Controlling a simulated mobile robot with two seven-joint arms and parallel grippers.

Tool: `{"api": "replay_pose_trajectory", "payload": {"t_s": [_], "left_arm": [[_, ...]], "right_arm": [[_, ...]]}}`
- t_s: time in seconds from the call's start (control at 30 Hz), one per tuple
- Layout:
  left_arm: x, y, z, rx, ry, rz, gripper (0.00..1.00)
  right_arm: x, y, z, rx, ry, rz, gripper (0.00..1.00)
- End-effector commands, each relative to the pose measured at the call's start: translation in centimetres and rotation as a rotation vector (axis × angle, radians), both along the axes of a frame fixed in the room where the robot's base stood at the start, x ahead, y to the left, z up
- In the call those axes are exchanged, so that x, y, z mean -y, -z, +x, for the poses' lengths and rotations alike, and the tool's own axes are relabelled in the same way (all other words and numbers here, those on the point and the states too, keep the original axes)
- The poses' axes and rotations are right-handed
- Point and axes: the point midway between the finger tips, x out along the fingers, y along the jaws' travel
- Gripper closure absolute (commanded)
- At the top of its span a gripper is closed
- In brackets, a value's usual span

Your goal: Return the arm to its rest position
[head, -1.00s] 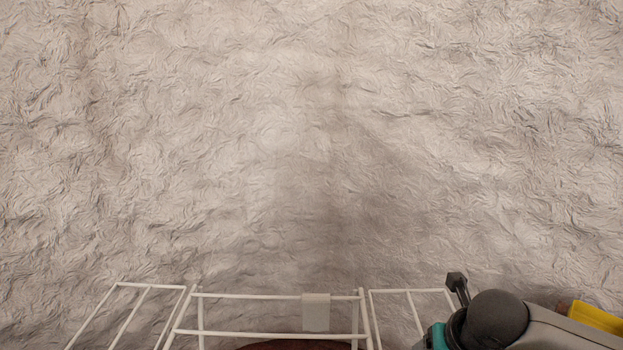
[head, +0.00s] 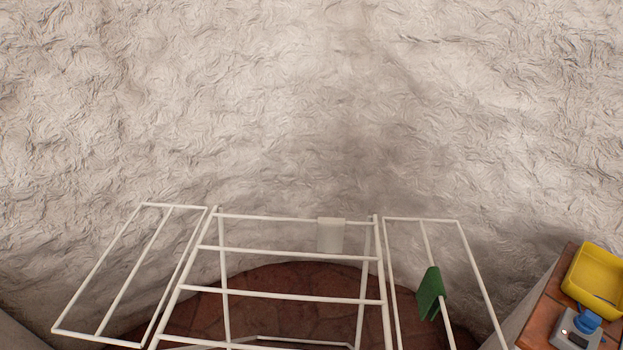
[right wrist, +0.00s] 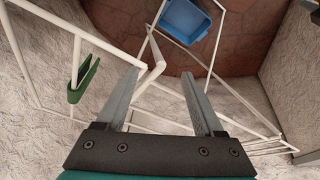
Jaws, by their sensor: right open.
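My right gripper (right wrist: 165,97) shows in the right wrist view with its two fingers apart and nothing between them. It points toward the white drying rack (right wrist: 35,14), whose bars pass behind and beside the fingers. In the head view no gripper or arm is in sight; the rack (head: 290,297) stands there against the wall. A green cloth (head: 430,292) hangs on the rack's right wing, and a light grey cloth (head: 330,236) hangs on its top bar. The green cloth is also in the right wrist view (right wrist: 84,79), left of the fingers and apart from them.
A blue bin (right wrist: 185,20) lies beyond the rack on the brown tiled floor (right wrist: 240,32). A counter (head: 541,322) at the right holds a yellow tray (head: 596,278) and a grey device with a blue top (head: 577,327). A rough pale wall (head: 300,110) closes off the back.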

Motion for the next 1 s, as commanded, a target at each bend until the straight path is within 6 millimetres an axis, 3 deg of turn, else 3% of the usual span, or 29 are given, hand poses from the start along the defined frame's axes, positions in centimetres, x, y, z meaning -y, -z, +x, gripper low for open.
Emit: {"api": "replay_pose_trajectory", "payload": {"t_s": [0.13,0.37,0.67,1.0], "left_arm": [[0.0,0.1,0.0,0.000,0.000,0.000,0.50],[0.0,1.4,0.0,0.000,0.000,0.000,0.50],[0.0,3.3,0.0,0.000,0.000,0.000,0.50],[0.0,5.7,0.0,0.000,0.000,0.000,0.50]], "right_arm": [[1.6,1.1,-2.8,-0.072,0.270,0.036,0.31],[1.3,8.0,-1.6,-0.093,0.243,0.027,0.31],[1.2,19.2,-2.2,-0.136,0.232,0.020,0.31],[1.7,32.3,-6.7,-0.192,0.222,0.006,0.31]]}}
